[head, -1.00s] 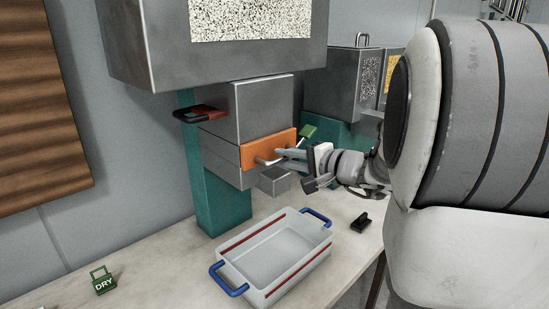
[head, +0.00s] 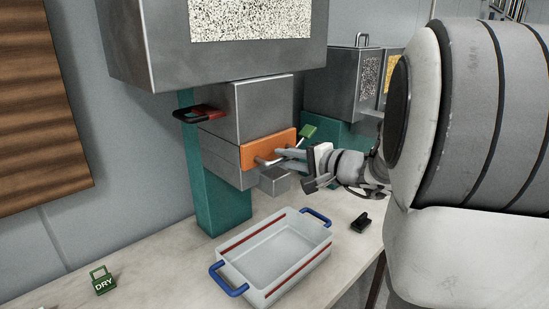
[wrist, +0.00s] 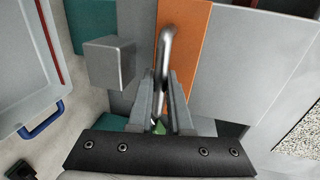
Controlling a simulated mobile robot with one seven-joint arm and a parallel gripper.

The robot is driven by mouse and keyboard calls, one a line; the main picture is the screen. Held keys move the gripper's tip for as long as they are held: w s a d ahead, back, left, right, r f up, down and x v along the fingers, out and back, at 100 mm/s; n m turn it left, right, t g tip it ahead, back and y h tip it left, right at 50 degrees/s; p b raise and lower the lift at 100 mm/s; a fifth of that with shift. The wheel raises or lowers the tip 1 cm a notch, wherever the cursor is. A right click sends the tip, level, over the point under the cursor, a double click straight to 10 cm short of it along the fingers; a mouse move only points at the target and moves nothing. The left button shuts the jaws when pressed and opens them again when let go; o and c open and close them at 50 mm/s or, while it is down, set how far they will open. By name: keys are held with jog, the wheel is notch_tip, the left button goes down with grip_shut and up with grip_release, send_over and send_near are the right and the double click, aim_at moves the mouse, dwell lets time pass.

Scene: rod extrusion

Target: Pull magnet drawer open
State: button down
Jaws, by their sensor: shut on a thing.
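The magnet drawer has an orange front (head: 262,151) with a silver bar handle, set in the grey metal housing below the large hopper. In the wrist view the orange front (wrist: 190,50) runs down the middle, and the handle (wrist: 166,45) passes between my fingers. My gripper (head: 283,155) reaches in from the right and is shut on the handle; it also shows in the wrist view (wrist: 163,80). The front looks flush or nearly flush with the housing; I cannot tell any small gap. The handle's lower end is partly hidden by the fingers.
A clear tray (head: 262,285) with blue handles stands on the table below. A small grey block (head: 274,181) is just under the drawer, close to my gripper. A black clip (head: 361,222) and a green DRY tag (head: 102,281) lie on the table.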

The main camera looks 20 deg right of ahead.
jog(key=f+b+v, duration=0.3)
jog(key=b+v, duration=0.1)
jog(key=v, duration=1)
jog(key=shift+s, duration=0.35)
jog(key=shift+d, duration=0.15)
jog(key=c, duration=0.8)
grip_release()
jog(key=shift+c, duration=0.2)
jog(key=v, duration=1.7)
jog(key=shift+s, duration=0.2)
jog(key=shift+r+p, duration=0.1)
jog(key=shift+p, duration=0.2)
